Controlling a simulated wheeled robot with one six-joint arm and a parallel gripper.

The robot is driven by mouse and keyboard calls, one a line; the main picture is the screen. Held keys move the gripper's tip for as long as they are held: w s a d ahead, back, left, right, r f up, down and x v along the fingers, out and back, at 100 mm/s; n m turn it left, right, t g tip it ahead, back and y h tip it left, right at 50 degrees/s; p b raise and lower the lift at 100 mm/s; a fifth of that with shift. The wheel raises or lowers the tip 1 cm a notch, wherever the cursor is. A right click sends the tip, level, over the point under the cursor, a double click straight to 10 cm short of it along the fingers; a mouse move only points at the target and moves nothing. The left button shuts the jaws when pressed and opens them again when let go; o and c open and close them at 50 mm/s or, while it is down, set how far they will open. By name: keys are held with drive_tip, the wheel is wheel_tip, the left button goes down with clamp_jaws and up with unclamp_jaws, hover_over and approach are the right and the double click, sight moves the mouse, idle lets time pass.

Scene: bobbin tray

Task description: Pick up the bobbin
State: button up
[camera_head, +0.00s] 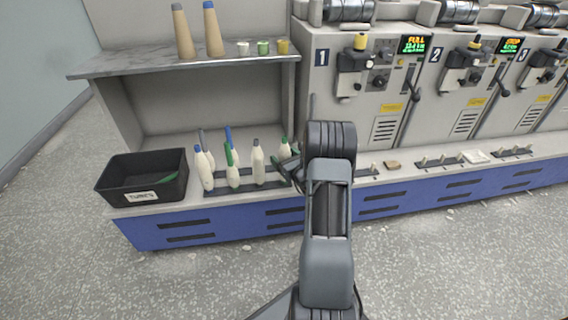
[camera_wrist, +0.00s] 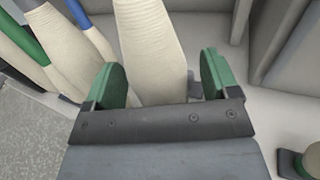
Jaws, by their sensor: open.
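In the wrist view, a cream bobbin (camera_wrist: 150,40) stands between the two green-padded fingers of my gripper (camera_wrist: 162,76). The fingers are open, one on each side of the bobbin, and it is not gripped. Its top runs out of that view, and its lower end is hidden behind my gripper. In the head view, my gripper (camera_head: 287,163) is at the right end of a group of cream bobbins, beside a grey-tipped bobbin (camera_head: 258,165).
Green-tipped (camera_head: 232,172) and blue-tipped bobbins stand close on the left. A black bin (camera_head: 143,196) is at the far left. A shelf (camera_head: 130,63) with two brown cones overhangs the bobbins. Machines stand to the right.

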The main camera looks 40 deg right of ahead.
drive_tip(key=shift+c, duration=0.4)
drive_tip(key=c, duration=1)
